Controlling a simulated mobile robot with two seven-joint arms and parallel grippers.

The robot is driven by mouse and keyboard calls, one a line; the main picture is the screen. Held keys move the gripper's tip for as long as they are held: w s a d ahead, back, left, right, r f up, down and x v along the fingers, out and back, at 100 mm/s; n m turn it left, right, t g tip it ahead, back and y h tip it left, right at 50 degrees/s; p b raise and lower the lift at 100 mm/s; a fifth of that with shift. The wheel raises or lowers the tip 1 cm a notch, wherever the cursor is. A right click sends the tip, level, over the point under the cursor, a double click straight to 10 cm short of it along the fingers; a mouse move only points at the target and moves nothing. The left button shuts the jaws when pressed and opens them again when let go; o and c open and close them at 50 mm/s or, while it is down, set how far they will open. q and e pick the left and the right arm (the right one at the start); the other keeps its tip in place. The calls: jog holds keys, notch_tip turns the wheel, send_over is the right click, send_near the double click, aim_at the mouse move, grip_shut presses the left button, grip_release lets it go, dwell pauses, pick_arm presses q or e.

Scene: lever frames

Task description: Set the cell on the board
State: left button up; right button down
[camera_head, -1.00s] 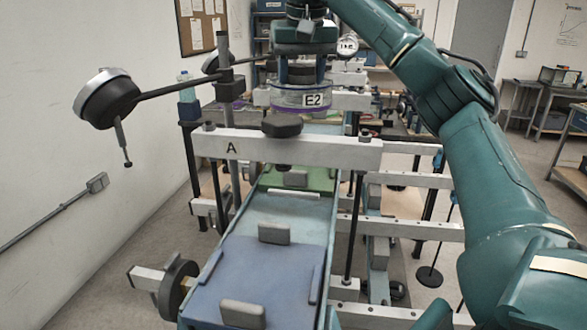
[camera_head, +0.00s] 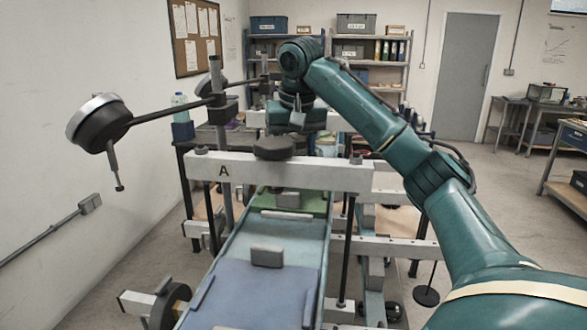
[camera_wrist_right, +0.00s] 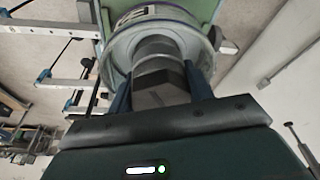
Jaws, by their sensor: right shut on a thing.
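The cell is a round, clear-walled piece with a pale rim, a dark purple band and a grey knob on top. In the right wrist view the cell (camera_wrist_right: 118,52) is below my right gripper (camera_wrist_right: 160,88), whose two blue fingers are shut on its knob. In the head view my right gripper (camera_head: 297,125) is beyond the beam marked A, and the cell is hidden there. The board (camera_head: 290,250) is long, with blue, pale blue and green zones, running away under the beam. Green surface shows behind the cell in the wrist view; contact cannot be told. My left gripper is not in view.
Small grey blocks (camera_head: 266,256) stand on the board. Black posts and rails stand at right.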

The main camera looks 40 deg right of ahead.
jog(key=shift+f, duration=1.85)
jog(key=c, duration=0.6)
grip_release()
jog(key=shift+f, duration=0.2)
jog(key=shift+v, duration=6.15)
